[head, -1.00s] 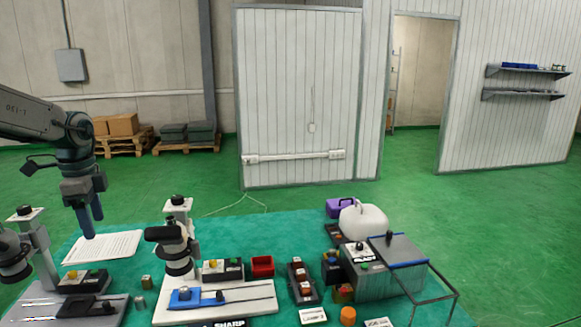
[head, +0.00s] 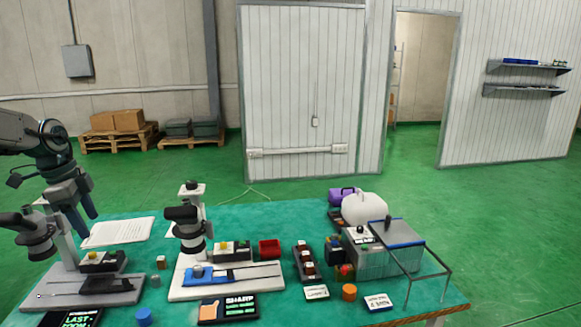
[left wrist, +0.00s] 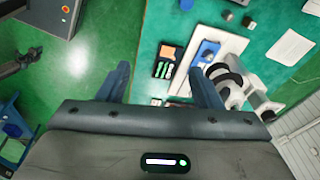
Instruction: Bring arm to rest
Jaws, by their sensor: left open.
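My left gripper (head: 76,204) is at the left of the head view, above the left end of the table and beside the left microscope-like stand (head: 38,240). Its two fingers are apart, with nothing visible between them. In the left wrist view the fingers of my left gripper (left wrist: 160,85) are spread, with green floor and the table's edge beyond them. My right gripper does not show in the head view.
Green floor is open beyond the table.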

